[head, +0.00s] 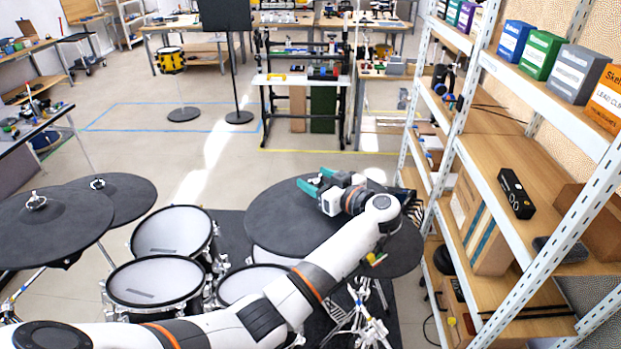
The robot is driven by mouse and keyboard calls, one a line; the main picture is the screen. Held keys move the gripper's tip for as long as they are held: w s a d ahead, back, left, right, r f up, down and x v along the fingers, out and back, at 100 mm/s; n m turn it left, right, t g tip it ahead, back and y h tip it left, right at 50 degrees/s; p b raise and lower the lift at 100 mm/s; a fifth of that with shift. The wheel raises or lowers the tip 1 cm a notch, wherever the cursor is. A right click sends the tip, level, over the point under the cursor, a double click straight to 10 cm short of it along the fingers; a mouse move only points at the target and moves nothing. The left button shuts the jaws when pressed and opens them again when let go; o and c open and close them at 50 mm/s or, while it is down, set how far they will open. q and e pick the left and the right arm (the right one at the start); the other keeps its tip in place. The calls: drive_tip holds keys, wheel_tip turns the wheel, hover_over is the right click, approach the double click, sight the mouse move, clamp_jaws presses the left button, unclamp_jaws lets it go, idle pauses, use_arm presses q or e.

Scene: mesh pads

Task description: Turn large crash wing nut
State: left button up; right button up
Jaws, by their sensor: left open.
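The large crash (275,225) is a wide round black pad on the right of the drum kit. My left gripper (315,181), with teal fingertips, is over the far middle part of this pad. Whether the gripper touches the pad cannot be told. My right gripper is not in view.
Two more black pads, one large (50,235) and one smaller (125,205), stand at left with silver wing nuts on top. Several mesh drum pads (172,232) lie between. Metal shelving (510,175) with boxes stands close on the right.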

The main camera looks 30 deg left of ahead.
use_arm(q)
drive_tip(key=b+v, duration=0.2)
drive_tip(key=v, duration=0.6)
drive_tip(key=shift+d+f, duration=0.1)
drive_tip(key=shift+d, duration=0.15)
drive_tip(key=shift+s+d+b, duration=0.25)
drive_tip(key=shift+d+b, duration=0.1)
